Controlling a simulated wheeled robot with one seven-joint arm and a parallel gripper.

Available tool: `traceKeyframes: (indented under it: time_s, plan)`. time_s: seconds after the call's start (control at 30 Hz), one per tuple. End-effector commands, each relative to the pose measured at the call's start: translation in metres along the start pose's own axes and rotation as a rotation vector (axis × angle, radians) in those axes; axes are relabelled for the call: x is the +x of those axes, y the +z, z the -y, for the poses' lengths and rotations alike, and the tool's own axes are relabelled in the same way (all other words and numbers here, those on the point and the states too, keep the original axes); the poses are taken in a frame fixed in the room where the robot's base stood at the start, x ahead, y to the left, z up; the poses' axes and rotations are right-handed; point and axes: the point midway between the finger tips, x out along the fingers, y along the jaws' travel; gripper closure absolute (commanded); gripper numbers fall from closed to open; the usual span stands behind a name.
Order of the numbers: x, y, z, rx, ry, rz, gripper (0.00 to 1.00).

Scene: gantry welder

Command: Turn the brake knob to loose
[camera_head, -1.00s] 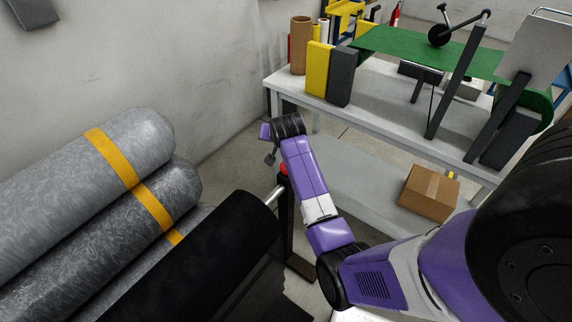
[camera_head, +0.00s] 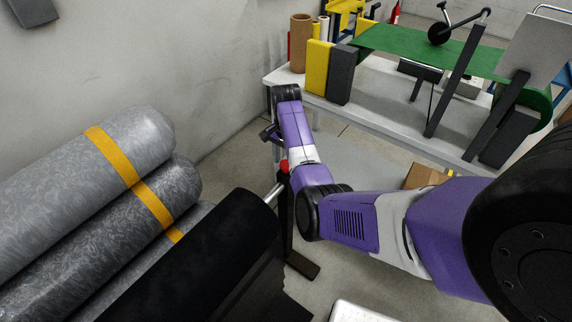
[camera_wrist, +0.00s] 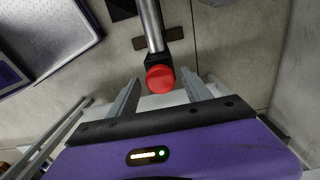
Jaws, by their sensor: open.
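The brake knob (camera_wrist: 160,78) is a round red disc on the end of a metal shaft. In the wrist view it sits just beyond and between the tips of my open gripper (camera_wrist: 163,82), with nothing held. In the head view the red knob (camera_head: 284,166) shows at the end of the roll's shaft, partly hidden by my arm. My gripper (camera_head: 268,134) is mostly hidden there, at the end of my purple arm, above and left of the knob. I cannot tell which way the knob is turned.
A black roll (camera_head: 215,255) hangs on the shaft, with grey rolls with yellow bands (camera_head: 110,160) stacked at the left. A dark stand (camera_head: 288,215) holds the shaft end. A workbench (camera_head: 390,125) with a green belt stands behind my arm. A cardboard box (camera_head: 420,175) is under it.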

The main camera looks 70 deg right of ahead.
Motion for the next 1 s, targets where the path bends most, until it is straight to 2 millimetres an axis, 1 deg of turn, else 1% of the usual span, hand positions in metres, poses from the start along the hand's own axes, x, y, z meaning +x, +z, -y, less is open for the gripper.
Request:
traceKeyframes:
  time_s: [0.03,0.1,0.2,0.47,0.5,0.57,0.6,0.67,0.7,0.77,0.8,1.0]
  plan:
    - [0.007,0.0,-0.001,0.0,0.002,0.002,0.43]
    - [0.013,0.0,0.0,0.0,0.001,0.001,0.43]
    - [0.018,0.0,0.0,0.0,0.0,0.001,0.43]
    - [0.019,0.0,0.0,0.0,-0.001,0.0,0.43]
    - [0.019,0.0,0.0,0.0,-0.001,0.0,0.47]
    - [0.019,0.0,0.0,-0.001,-0.001,0.0,0.58]
    - [0.019,0.0,0.0,-0.001,-0.001,0.0,0.66]
    - [0.019,0.0,0.0,-0.001,-0.001,0.0,0.78]
    - [0.019,0.0,0.0,-0.001,-0.001,0.0,0.86]
    - [0.019,0.0,0.0,-0.001,-0.001,0.0,0.98]
    - [0.019,0.0,0.0,-0.001,-0.001,0.0,1.0]
    - [0.018,0.0,0.0,-0.015,-0.001,0.0,1.0]
